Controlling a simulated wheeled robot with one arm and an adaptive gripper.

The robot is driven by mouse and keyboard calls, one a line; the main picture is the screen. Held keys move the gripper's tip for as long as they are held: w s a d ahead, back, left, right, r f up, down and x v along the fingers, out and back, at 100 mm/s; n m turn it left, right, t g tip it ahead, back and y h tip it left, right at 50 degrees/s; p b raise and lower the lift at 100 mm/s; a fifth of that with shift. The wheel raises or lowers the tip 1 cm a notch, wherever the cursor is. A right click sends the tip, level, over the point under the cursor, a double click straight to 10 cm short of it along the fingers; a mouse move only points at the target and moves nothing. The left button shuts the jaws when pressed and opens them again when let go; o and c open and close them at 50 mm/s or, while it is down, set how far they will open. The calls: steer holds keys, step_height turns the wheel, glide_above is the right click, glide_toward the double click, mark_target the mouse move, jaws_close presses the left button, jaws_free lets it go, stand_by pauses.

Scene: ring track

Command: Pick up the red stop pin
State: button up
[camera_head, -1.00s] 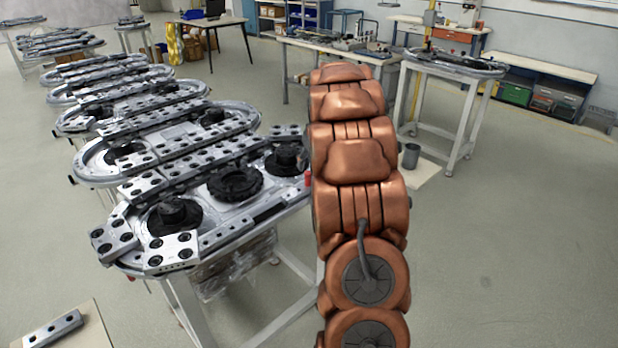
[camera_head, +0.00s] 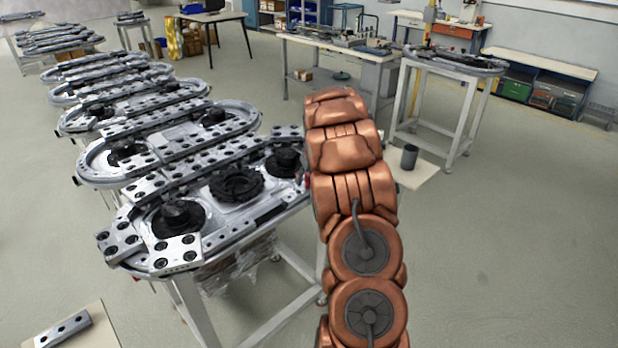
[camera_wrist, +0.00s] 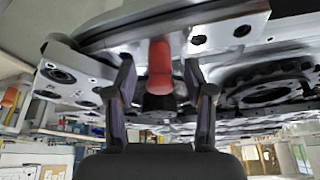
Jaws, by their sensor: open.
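The red stop pin (camera_wrist: 160,66) shows in the wrist view as a red rounded peg under the edge of the ring track (camera_wrist: 150,30). It stands between the two fingers of my gripper (camera_wrist: 160,95), a little beyond their tips or level with them; I cannot tell which. My gripper is open, with a dark finger on each side of the pin and a gap to both. In the head view my copper-coloured arm hides the gripper. A small bit of red (camera_head: 307,180) shows at the track's right end beside my arm.
The nearest ring track (camera_head: 270,205) stands on a white frame, with more tracks behind it to the left. A board with a metal block (camera_head: 62,330) lies at the lower left. A grey cup (camera_head: 409,157) stands near another track table at right. The right floor is clear.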

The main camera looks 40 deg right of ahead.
steer(key=shift+f, duration=0.1)
steer(key=shift+c, duration=0.3)
jaws_close()
steer(key=shift+w, duration=0.1)
